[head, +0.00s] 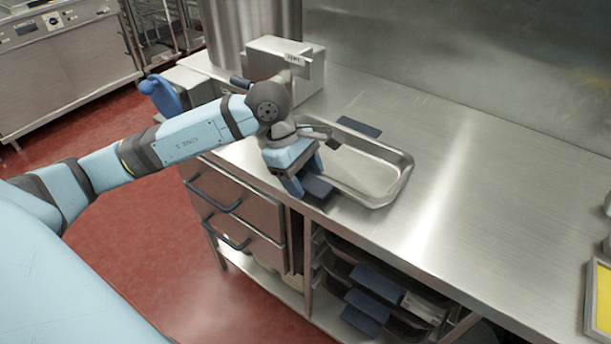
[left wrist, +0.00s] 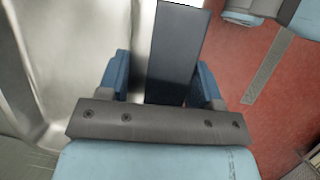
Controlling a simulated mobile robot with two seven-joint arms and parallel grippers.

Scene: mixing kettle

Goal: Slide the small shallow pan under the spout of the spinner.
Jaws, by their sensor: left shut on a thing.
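The small shallow pan (head: 385,180) is a bright metal tray lying on the steel counter, with a dark grip on its far side and another on its near side. My left gripper (head: 305,183) is at the pan's near left, shut on the near dark grip. In the left wrist view this grip (left wrist: 178,50) stands between the two blue fingers (left wrist: 163,82). The spinner (head: 245,30) appears to be the large metal drum behind, with a boxy steel housing (head: 300,75) beside it. My arm covers part of that area, and I cannot clearly make out the spout. My right gripper is out of view.
The counter (head: 480,190) is clear to the right of the pan. A yellow panel in a metal frame (head: 602,300) is at the right edge. Drawers (head: 235,205) and a shelf with dark-handled trays (head: 375,285) are below. A blue handle (head: 160,95) sticks out at left.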

